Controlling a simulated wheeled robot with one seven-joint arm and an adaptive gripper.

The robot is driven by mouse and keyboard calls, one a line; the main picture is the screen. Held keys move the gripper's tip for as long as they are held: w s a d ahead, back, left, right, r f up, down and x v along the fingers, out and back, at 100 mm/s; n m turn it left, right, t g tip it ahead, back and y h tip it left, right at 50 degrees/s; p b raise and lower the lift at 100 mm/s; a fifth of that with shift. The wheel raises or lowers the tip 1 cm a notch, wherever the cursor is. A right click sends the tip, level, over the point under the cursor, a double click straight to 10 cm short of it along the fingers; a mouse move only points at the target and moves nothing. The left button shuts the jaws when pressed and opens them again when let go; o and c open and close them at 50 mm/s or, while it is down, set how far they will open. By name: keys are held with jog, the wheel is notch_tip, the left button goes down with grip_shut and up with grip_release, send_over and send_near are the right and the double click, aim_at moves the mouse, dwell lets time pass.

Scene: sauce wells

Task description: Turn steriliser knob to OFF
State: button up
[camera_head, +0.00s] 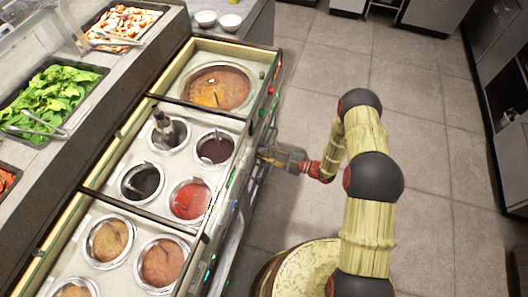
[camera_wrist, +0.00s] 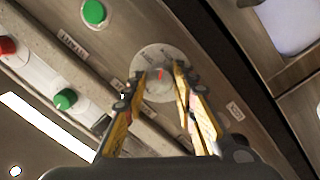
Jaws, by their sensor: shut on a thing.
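The knob (camera_wrist: 160,76) is in the wrist view. It sits on a round pale dial on the brown front panel and carries a short red mark. My gripper (camera_wrist: 166,78) is shut on the knob, one finger on each side, and the fingers hide part of it. A small label lies beside the dial on each side, but I cannot read the setting. In the head view my gripper (camera_head: 264,154) reaches the counter's front from the right, and the knob itself is hidden or too small to make out there.
A green button (camera_wrist: 94,12) is on the panel; another green button (camera_wrist: 65,98) and a red button (camera_wrist: 7,46) are on the strip beside it. Sauce wells (camera_head: 189,200) fill the counter top. The floor (camera_head: 310,70) behind my arm is clear.

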jog(key=n+b, duration=0.1)
jog(key=n, duration=0.6)
jog(key=shift+f+y, duration=0.15)
jog(key=shift+y, duration=0.15)
jog(key=n+b, duration=0.1)
jog(key=n, duration=0.7)
jog(key=shift+g+b, duration=0.3)
jog(key=n, duration=0.3)
jog(key=shift+n+g+y+b, duration=0.3)
jog(key=shift+n, duration=0.1)
jog(key=n, duration=0.4)
jog(key=shift+b, duration=0.35)
jog(key=n, duration=0.3)
jog(key=shift+n+g, duration=0.3)
jog(key=shift+g, duration=0.1)
jog(key=shift+n+b, duration=0.55)
jog(key=shift+n, duration=1.25)
